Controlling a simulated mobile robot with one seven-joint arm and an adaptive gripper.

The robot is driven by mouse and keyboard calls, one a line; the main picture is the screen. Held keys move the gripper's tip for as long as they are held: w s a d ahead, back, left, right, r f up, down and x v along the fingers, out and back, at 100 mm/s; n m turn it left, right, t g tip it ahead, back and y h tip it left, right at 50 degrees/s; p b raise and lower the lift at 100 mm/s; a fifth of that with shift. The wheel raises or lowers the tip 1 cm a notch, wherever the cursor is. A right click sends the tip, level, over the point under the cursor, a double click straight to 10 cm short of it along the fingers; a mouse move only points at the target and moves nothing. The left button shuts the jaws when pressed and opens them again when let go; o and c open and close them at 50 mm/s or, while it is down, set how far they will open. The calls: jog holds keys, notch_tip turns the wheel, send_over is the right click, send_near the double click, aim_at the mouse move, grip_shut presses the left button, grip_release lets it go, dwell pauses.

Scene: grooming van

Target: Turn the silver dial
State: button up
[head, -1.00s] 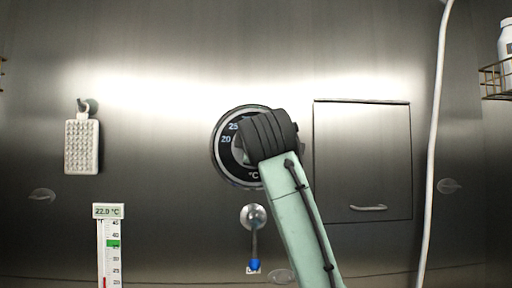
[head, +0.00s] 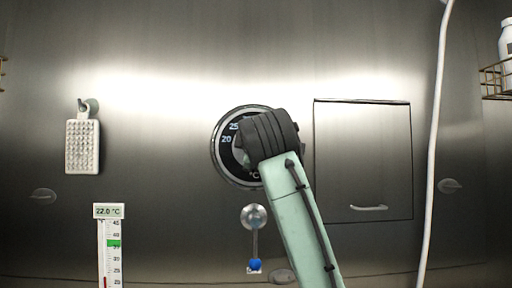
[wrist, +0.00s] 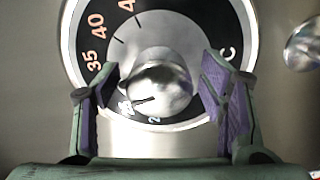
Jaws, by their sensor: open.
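The silver dial (wrist: 158,85) is a round metal knob on a black ring scale (wrist: 85,15) with orange and light blue numbers, seen in the wrist view. Its dark pointer line lies at the lower left, close to a light number. My gripper (wrist: 160,100) is open, with one purple-padded finger on each side of the knob. A gap shows on the right; the left finger is close to the knob, and I cannot tell whether it touches. In the head view my arm hides most of the dial, and the black scale (head: 226,155) shows at its left.
A thermometer (head: 109,240) at lower left reads 22.0 °C. A lever with a blue tip (head: 254,265) hangs below the dial. A closed cabinet door (head: 362,150) is to the right, then a white hose (head: 434,130). A bristled brush (head: 82,147) hangs left.

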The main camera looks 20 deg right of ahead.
jog(key=v, duration=1.2)
